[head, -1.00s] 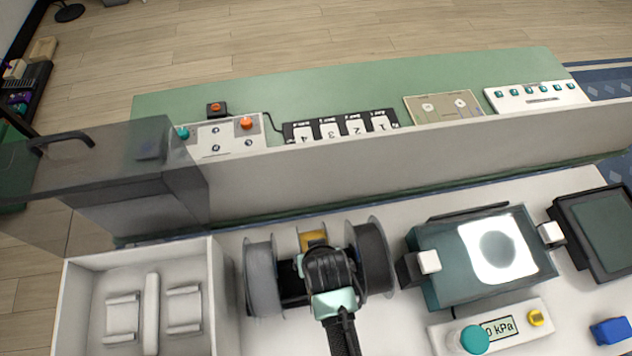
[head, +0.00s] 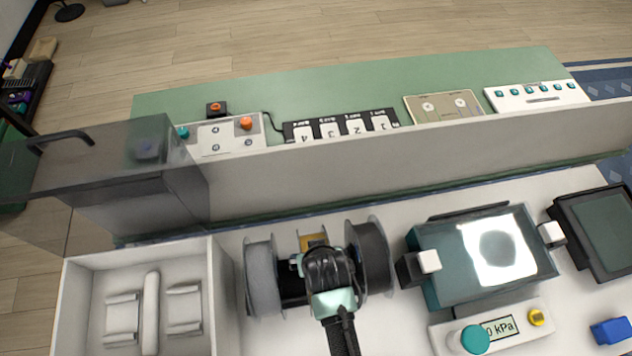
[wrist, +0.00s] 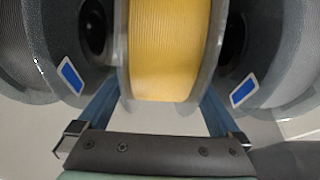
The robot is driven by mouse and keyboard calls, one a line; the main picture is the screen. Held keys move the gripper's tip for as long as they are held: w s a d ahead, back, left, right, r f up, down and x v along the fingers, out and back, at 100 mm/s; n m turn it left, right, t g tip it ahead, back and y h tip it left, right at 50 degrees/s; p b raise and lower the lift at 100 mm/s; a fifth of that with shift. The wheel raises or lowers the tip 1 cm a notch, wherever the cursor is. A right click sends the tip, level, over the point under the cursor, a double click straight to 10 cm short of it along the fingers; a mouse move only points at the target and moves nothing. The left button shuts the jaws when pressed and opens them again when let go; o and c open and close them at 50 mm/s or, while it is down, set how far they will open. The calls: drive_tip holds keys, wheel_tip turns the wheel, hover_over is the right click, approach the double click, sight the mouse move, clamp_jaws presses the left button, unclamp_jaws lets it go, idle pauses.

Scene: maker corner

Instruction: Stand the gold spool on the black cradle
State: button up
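The gold spool (head: 313,241) stands between two other spools on the white bench, mostly hidden behind my gripper in the head view. In the wrist view the gold spool (wrist: 170,50) fills the middle, its yellow winding between pale flanges. My gripper (wrist: 160,112) has a blue finger on each side of it, close to the flanges. Whether the fingers press on the flanges cannot be told. In the head view my gripper (head: 322,262) points down over the spool and its fingertips are hidden. I cannot make out a black cradle for certain.
A grey spool (head: 262,278) and a dark spool (head: 372,255) stand close on either side. A white open box (head: 222,290) with pale supports is at left. A teal machine (head: 445,270) and a gauge panel (head: 495,328) are at right. A pale wall (head: 400,165) runs behind.

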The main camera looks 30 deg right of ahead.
drive_tip(key=shift+s+f, duration=0.2)
drive_tip(key=v, duration=1.3)
drive_tip(key=shift+w+r+b, duration=0.15)
drive_tip(key=shift+b, duration=0.15)
drive_tip(key=shift+w, duration=0.1)
